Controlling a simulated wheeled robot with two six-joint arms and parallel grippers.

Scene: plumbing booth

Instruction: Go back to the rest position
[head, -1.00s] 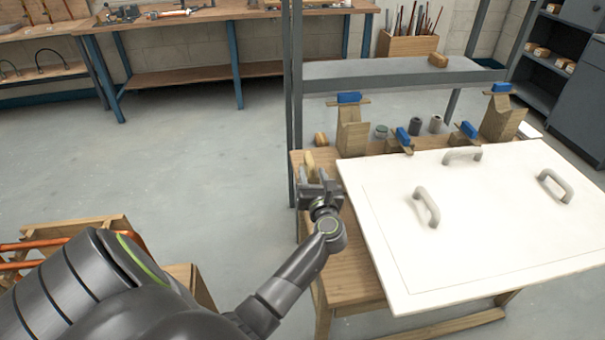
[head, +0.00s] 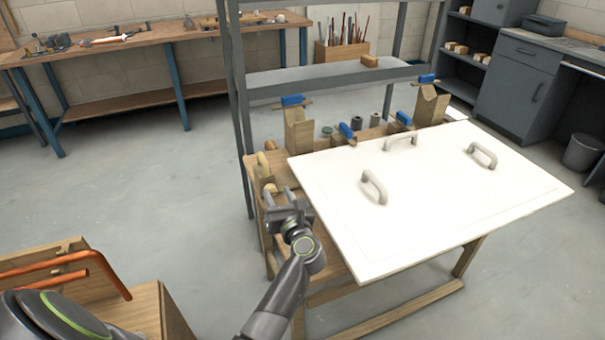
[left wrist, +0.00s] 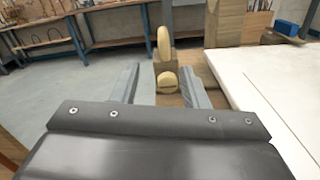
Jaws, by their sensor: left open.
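My left gripper (head: 287,207) is over the left end of the wooden workbench (head: 335,262), beside the white panel's left edge. In the left wrist view its two fingers (left wrist: 163,86) stand apart with nothing gripped. Beyond them are a round tan piece (left wrist: 163,42) standing upright and a second rounded tan piece (left wrist: 167,82) on a wooden block. I cannot tell whether the fingers touch the bench. My right gripper is in neither view.
A white panel (head: 440,195) with three grey handles covers most of the bench. Wooden stands (head: 298,133) with blue clamps line its back edge. A wooden crate (head: 150,310) with copper pipes (head: 75,265) is at lower left. Open floor (head: 130,210) lies between.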

